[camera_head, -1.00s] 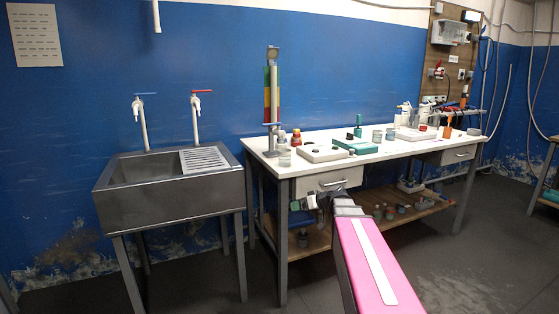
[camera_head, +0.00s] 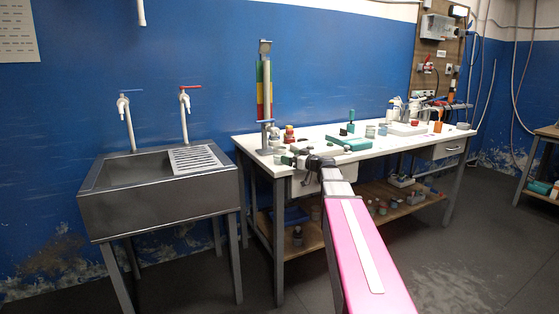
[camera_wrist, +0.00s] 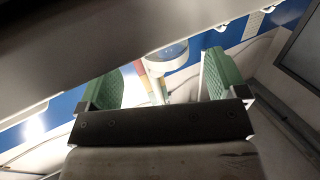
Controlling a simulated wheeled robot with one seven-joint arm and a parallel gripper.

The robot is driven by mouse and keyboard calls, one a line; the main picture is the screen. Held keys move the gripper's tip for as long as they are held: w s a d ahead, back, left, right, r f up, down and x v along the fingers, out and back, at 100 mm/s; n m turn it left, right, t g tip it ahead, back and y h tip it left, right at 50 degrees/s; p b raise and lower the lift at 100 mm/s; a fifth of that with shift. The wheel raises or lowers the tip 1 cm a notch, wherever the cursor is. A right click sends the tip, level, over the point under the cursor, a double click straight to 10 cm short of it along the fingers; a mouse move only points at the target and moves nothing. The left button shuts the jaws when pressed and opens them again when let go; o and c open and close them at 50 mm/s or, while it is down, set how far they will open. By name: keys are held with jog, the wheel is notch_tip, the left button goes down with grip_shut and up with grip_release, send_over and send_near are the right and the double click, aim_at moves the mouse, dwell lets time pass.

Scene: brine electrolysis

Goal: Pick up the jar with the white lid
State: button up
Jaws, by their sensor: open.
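No jar can be made out for certain as having a white lid. Small jars and bottles stand at the left end of the white table (camera_head: 330,139), among them a red bottle (camera_head: 289,134) and a pale small container (camera_head: 275,143). My gripper (camera_head: 290,160) is at the table's front left edge, close to these, and is small in the head view. In the wrist view my gripper (camera_wrist: 160,88) has its two green fingers wide apart with nothing held. A round white and bluish thing (camera_wrist: 168,58) shows beyond the fingers; I cannot tell what it is.
A tall stand with a coloured strip (camera_head: 264,90) rises at the table's back left. A teal box (camera_head: 350,145) and several bottles stand further right. A metal sink (camera_head: 160,195) is to the left. A lower shelf (camera_head: 405,207) holds more jars.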

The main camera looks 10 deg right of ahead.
jog(key=shift+x, duration=2.6)
jog(key=shift+s+a, duration=0.15)
jog(key=c, duration=1.1)
